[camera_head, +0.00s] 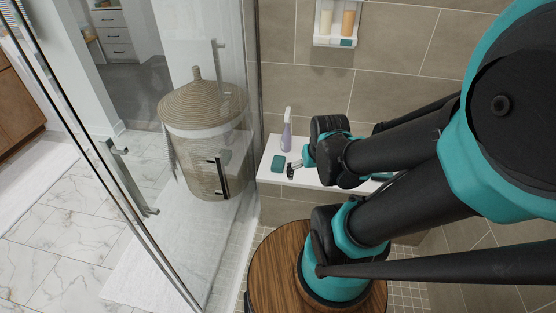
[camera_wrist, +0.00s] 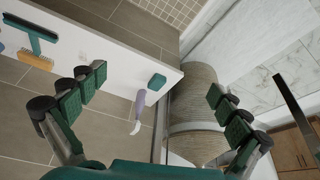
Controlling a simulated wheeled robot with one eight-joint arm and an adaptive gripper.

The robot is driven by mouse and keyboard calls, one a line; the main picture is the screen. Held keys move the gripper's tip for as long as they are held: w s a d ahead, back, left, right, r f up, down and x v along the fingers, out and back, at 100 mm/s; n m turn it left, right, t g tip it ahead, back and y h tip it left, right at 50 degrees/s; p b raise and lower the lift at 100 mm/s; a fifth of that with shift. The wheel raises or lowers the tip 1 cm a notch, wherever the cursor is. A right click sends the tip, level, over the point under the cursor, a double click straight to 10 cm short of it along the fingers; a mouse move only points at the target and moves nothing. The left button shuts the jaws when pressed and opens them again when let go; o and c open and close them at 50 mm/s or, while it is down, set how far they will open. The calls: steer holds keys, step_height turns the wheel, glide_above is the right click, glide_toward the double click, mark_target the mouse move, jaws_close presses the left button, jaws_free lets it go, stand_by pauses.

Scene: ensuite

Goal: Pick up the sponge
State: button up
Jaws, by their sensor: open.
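The sponge is a small teal block (camera_head: 278,163) lying on the white ledge, near its left end. In the wrist view the sponge (camera_wrist: 157,81) lies near the ledge's edge, between the two fingers in the picture but apart from both. My gripper (camera_head: 292,171) is just right of the sponge in the head view. In the wrist view my gripper (camera_wrist: 158,84) has its fingers spread wide with nothing between them in grip. How high it is above the ledge is hard to tell.
A spray bottle (camera_head: 287,130) stands on the ledge (camera_head: 271,148) close behind the sponge. A squeegee (camera_wrist: 31,33) and a yellow-brown brush (camera_wrist: 36,59) lie farther along it. A woven basket (camera_head: 203,110) stands behind the glass at left.

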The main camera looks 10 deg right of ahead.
stand_by(0.6)
steer(key=m+g, duration=0.4)
steer(key=m, duration=1.8)
glide_above(276, 161)
step_height(276, 161, down, 17)
steer(key=f, duration=0.6)
steer(key=w+f, duration=0.1)
steer(key=f, duration=0.3)
steer(key=shift+a, duration=0.1)
steer(key=shift+s+f, duration=0.15)
steer(key=shift+f, duration=1.45)
steer(key=shift+s+f, duration=0.15)
steer(key=shift+f, duration=1.45)
